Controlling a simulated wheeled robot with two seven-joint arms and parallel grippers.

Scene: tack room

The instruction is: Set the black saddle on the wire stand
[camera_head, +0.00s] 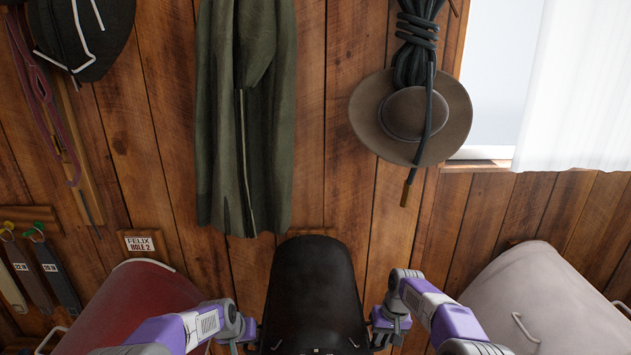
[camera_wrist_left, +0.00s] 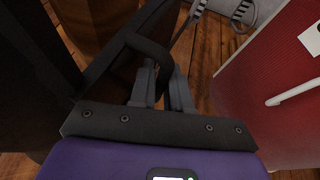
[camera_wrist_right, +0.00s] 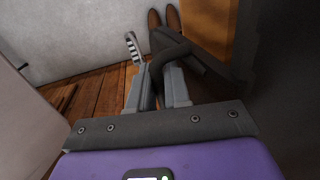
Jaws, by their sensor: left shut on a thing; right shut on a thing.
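The black saddle (camera_head: 316,290) is at the bottom centre of the head view, seat up, between my two grippers. My left gripper (camera_head: 246,336) is at its left side and shut on a dark part of it; the left wrist view shows the fingers (camera_wrist_left: 162,88) at a black strap-like piece. My right gripper (camera_head: 382,328) is at its right side and shut on it; the right wrist view shows the fingers (camera_wrist_right: 157,88) around a similar dark piece. The saddle's lower end is cut off by the head view's edge. I cannot make out the wire stand in any view.
A red rounded form (camera_head: 135,300) stands close on the left and a pale grey one (camera_head: 545,300) on the right. A green coat (camera_head: 245,120) and a brown hat (camera_head: 412,114) hang on the plank wall behind. Brown boots (camera_wrist_right: 173,18) stand on the floor.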

